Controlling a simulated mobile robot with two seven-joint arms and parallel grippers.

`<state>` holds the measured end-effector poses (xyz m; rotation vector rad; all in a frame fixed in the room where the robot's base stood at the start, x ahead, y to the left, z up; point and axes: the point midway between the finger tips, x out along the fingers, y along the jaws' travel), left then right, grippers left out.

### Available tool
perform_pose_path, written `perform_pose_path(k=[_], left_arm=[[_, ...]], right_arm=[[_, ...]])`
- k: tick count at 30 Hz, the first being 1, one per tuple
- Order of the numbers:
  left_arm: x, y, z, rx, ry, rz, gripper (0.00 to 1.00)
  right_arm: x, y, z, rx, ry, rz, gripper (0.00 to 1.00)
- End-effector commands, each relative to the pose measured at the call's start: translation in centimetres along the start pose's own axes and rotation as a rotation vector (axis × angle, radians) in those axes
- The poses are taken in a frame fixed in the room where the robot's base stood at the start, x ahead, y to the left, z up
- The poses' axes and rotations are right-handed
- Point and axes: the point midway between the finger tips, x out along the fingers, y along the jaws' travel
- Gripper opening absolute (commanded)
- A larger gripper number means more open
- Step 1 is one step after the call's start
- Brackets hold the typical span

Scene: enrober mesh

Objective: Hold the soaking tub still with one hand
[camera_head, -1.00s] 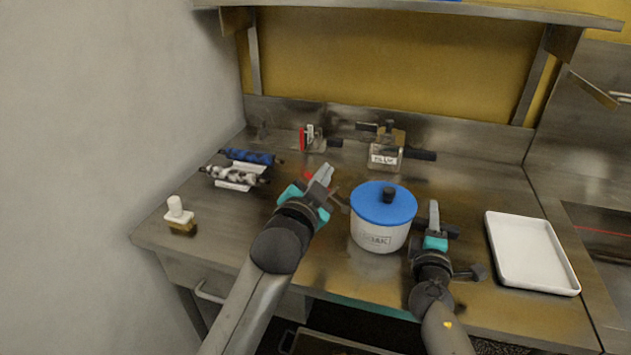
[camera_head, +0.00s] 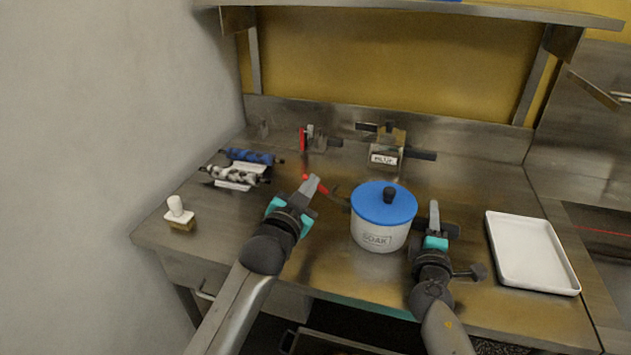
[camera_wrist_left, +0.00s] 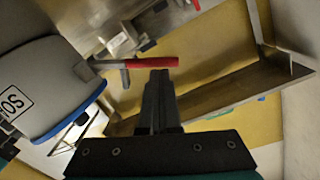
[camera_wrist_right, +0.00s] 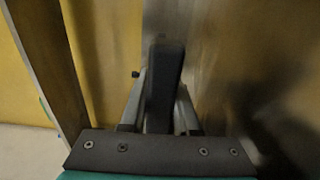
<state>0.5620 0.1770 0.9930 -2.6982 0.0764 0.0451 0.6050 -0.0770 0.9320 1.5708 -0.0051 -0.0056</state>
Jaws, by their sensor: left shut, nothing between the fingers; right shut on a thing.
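The soaking tub (camera_head: 376,236) is light grey with a SOAK label, a blue lid (camera_head: 385,205) and a black knob. It stands upright on the steel bench; its side also shows in the left wrist view (camera_wrist_left: 40,75). My right gripper (camera_head: 434,222) is at the tub's right side, shut on its black side handle (camera_wrist_right: 165,80). My left gripper (camera_head: 314,186) is shut and empty, left of the tub and apart from it. A red-ended bar (camera_wrist_left: 150,63) lies between my left gripper and the tub; whether it joins the tub I cannot tell.
A white tray (camera_head: 497,262) lies on the right. A labelled metal block (camera_head: 386,146) with black side handles stands at the back. Blue (camera_head: 250,156) and mottled rollers (camera_head: 235,175) lie on the left, near a white-handled brush (camera_head: 178,212).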

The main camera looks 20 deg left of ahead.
Motion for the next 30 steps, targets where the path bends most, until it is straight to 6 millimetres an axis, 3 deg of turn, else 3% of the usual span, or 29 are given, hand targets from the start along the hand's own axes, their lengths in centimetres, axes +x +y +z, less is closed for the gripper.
perform_pose_path(k=[14, 22, 30], left_arm=[[-0.1, 0.0, 0.1, -0.035, 0.000, 0.002, 0.00], [-0.9, 0.0, -3.6, -0.038, 0.006, 0.001, 0.00], [-5.5, 0.1, -3.5, -0.036, -0.002, 0.002, 0.00]], right_arm=[[0.0, -0.1, 0.0, 0.000, 0.000, -0.001, 0.00], [0.0, -0.1, 0.0, 0.000, 0.000, -0.001, 0.00], [0.0, -0.1, 0.0, 0.000, 0.000, -0.001, 0.00]])
